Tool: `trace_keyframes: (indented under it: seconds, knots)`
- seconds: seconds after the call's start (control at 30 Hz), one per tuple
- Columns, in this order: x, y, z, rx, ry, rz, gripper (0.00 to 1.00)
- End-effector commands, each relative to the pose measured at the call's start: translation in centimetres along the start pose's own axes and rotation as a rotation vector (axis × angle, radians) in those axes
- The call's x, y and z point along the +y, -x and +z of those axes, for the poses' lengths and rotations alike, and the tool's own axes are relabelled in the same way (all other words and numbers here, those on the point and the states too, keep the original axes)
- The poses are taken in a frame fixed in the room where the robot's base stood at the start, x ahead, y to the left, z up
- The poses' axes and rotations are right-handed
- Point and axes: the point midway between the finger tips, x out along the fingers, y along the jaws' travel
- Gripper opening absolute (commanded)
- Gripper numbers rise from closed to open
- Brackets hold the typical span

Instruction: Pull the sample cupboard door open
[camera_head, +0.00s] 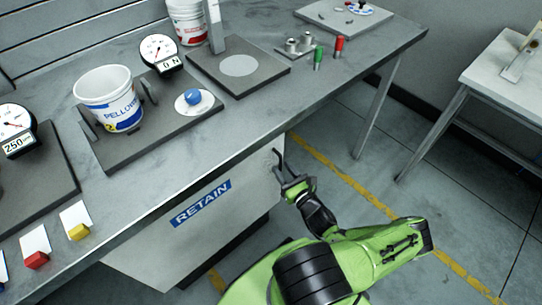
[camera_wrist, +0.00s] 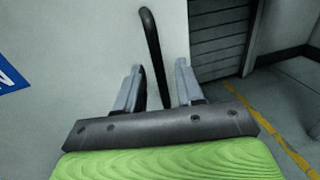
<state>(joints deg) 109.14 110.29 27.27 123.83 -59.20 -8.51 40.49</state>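The sample cupboard door (camera_head: 172,246) is a pale panel under the bench with a blue RETAIN label (camera_head: 201,203). Its face also shows in the wrist view (camera_wrist: 85,40), with the label cut off at the left edge. A dark bar handle (camera_head: 277,158) stands near the door's right edge. My gripper (camera_head: 286,180) is at the handle. In the wrist view the handle (camera_wrist: 152,45) runs down between the two open fingers of my gripper (camera_wrist: 160,85), with gaps on both sides. The handle's lower end is hidden behind the gripper body. The door looks shut.
The grey bench (camera_head: 250,115) overhangs the door and carries a white bucket (camera_head: 106,98), dials and coloured blocks. A bench leg (camera_head: 377,108) and a side table (camera_head: 505,75) stand to the right. The floor (camera_head: 365,165) with a yellow line is clear there.

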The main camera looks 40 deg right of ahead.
Motion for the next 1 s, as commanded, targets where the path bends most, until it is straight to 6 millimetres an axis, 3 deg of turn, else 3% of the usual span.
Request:
trace_keyframes:
  seconds: [0.27, 0.53, 1.0]
  knots:
    - [-0.06, 0.05, -0.02, 0.001, 0.000, -0.005, 0.37]
    - [-0.05, 0.04, -0.02, 0.001, 0.000, -0.004, 0.00]
    - [-0.48, 0.46, 0.01, 0.000, 0.001, -0.011, 0.00]
